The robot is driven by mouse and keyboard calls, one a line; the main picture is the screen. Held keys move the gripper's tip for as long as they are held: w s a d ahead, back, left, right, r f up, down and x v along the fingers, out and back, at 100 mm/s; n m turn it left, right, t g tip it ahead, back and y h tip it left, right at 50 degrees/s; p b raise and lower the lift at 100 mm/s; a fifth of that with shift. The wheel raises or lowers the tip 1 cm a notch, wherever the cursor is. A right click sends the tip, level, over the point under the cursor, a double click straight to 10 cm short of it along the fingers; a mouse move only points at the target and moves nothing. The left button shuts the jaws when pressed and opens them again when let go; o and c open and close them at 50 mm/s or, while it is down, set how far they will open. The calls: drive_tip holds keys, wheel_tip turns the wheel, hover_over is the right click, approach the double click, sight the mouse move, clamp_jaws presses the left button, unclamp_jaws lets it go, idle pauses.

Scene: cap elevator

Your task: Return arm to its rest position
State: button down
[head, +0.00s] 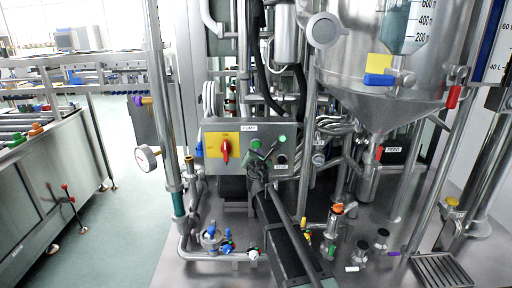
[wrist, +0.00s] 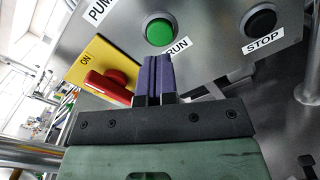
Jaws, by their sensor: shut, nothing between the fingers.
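My gripper (head: 262,157) is in front of the pump control box (head: 212,134) in the head view, with my arm reaching up to it from below. In the wrist view my gripper's purple fingers (wrist: 153,78) are shut together with nothing between them. Their tips are just below the green RUN button (wrist: 160,31); whether they touch the panel I cannot tell. The black STOP button (wrist: 261,22) is to the right. The red rotary switch (wrist: 108,87) on its yellow plate is to the left.
A steel tank (head: 390,85) with a cone bottom hangs at the right. A vertical pipe (head: 163,100) stands left of the box. Valves and small fittings (head: 215,238) crowd the steel deck below. Open green floor (head: 122,225) lies at the left.

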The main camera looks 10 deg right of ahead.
drive_tip(key=s+d+f+m+g+h, duration=0.1)
drive_tip(key=s+d+f+m+g, duration=0.1)
drive_tip(key=s+m, duration=0.3)
drive_tip(key=s+d+f+m+g+h, duration=0.2)
drive_tip(key=s+d+f+m+g, duration=0.1)
drive_tip(key=m, duration=0.5)
drive_tip(key=s+d+f+m+g+h, duration=0.1)
drive_tip(key=s+d+f+m+g, duration=0.2)
drive_tip(key=s+m, duration=0.3)
drive_tip(key=shift+s+d+f+m+g+h, duration=0.1)
drive_tip(key=shift+s+f+m+g+h, duration=0.3)
drive_tip(key=shift+f+g, duration=0.3)
drive_tip(key=s+a+f+m+g+y, duration=0.2)
drive_tip(key=s+f, duration=0.1)
drive_tip(key=s, duration=0.5)
drive_tip(key=s+a+f+m+g+y, duration=0.3)
drive_tip(key=s, duration=0.5)
drive_tip(key=s+a+f+m+g+y+b, duration=0.1)
drive_tip(key=s+a+f+m+g+y, duration=0.1)
drive_tip(key=s, duration=0.7)
drive_tip(key=shift+a+f+m+g+y, duration=0.4)
drive_tip(key=shift+a+m+g+y, duration=0.1)
drive_tip(key=shift+m+g, duration=0.15)
